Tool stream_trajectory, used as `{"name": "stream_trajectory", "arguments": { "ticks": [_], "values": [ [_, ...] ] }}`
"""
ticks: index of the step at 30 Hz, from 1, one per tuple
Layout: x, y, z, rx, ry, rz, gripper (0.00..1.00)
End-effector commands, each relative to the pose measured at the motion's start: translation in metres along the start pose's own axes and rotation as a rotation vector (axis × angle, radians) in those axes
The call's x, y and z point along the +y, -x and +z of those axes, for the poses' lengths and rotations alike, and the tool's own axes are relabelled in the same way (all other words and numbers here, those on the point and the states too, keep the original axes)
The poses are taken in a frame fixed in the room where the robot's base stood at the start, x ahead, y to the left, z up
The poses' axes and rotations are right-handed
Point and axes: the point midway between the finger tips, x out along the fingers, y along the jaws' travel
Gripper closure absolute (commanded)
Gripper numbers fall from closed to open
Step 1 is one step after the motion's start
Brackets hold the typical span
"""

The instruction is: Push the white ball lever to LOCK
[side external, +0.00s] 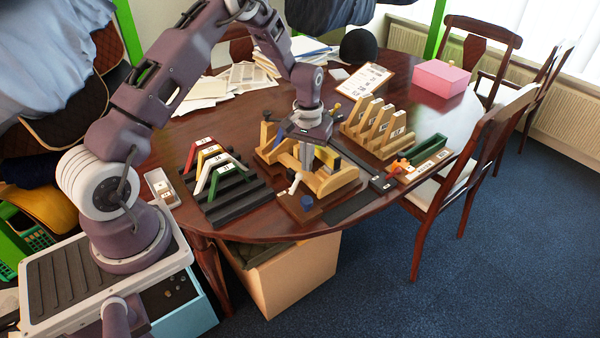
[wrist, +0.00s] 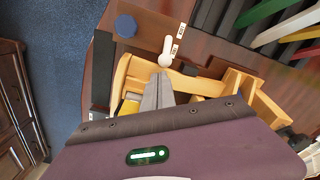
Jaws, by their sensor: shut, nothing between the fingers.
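The white ball lever (side external: 295,184) stands on the brown board at the front of the wooden fixture (side external: 335,181). In the wrist view my gripper (wrist: 160,78) sits over the wooden frame (wrist: 140,70), close to the lever. I cannot tell whether the fingertips touch it.
A blue round knob (side external: 306,201) sits on the board beside the lever. A black rack (side external: 240,200) with coloured angled pieces stands to the left. Wooden upright pieces (side external: 375,125) stand behind right, and a green channel (side external: 428,152) lies at the right.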

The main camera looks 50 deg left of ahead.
Motion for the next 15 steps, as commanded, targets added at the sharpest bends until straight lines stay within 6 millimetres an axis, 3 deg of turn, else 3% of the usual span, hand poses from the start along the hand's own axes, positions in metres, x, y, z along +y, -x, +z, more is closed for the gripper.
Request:
{"name": "stream_trajectory", "arguments": {
  "ticks": [15],
  "values": [
    [0.0001, -0.0103, -0.0002, 0.001, 0.0, 0.0, 1.0]
  ]
}}
